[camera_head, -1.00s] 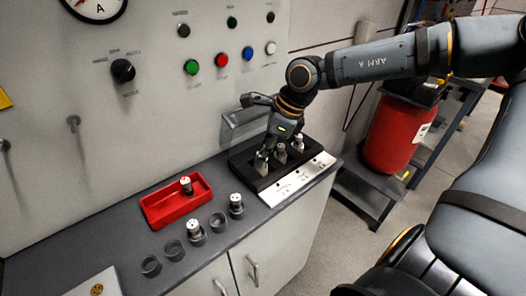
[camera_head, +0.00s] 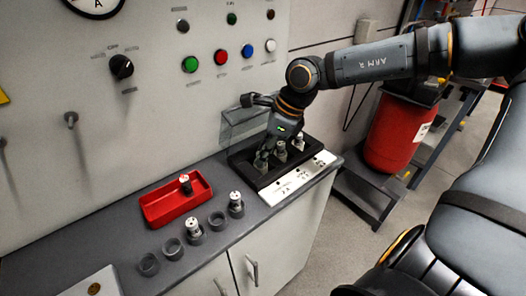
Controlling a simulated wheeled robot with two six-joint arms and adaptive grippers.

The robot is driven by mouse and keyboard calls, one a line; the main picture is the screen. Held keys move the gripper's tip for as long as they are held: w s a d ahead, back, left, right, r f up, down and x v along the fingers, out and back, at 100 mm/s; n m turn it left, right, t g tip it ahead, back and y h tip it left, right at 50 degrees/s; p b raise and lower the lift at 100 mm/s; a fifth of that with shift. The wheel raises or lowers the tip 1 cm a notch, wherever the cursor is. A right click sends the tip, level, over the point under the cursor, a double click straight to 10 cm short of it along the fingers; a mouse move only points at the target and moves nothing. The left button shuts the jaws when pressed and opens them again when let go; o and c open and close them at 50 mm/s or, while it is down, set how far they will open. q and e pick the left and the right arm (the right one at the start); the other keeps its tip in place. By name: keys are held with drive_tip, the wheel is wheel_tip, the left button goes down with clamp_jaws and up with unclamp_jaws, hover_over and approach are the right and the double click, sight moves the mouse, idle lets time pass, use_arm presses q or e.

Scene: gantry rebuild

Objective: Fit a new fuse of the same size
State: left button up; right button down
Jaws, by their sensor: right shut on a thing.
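My right gripper (camera_head: 267,148) reaches down over the black fuse block (camera_head: 244,168) and is shut on the leftmost fuse (camera_head: 260,162). That fuse stands about upright at the left position; whether it is fully seated is too small to tell. Two more fuses, a middle one (camera_head: 281,152) and a right one (camera_head: 299,143), stand in the block. A fuse (camera_head: 186,186) stands in the red tray (camera_head: 163,217). Two white-topped fuses, a left one (camera_head: 193,228) and a right one (camera_head: 236,202), stand in round grey holders on the counter. My left gripper is not in view.
Several round holders line the counter; an empty one (camera_head: 173,249) is near the front. A clear raised cover (camera_head: 237,124) stands behind the block. The panel wall with buttons rises behind. The counter's front edge (camera_head: 224,252) is close to the holders. A red cylinder (camera_head: 394,134) stands at right.

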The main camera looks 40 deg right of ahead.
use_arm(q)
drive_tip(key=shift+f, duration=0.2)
use_arm(e)
drive_tip(key=shift+f, duration=0.25)
drive_tip(key=c, duration=1.5)
unclamp_jaws()
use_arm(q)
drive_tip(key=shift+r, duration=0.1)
use_arm(e)
drive_tip(key=shift+r, duration=0.15)
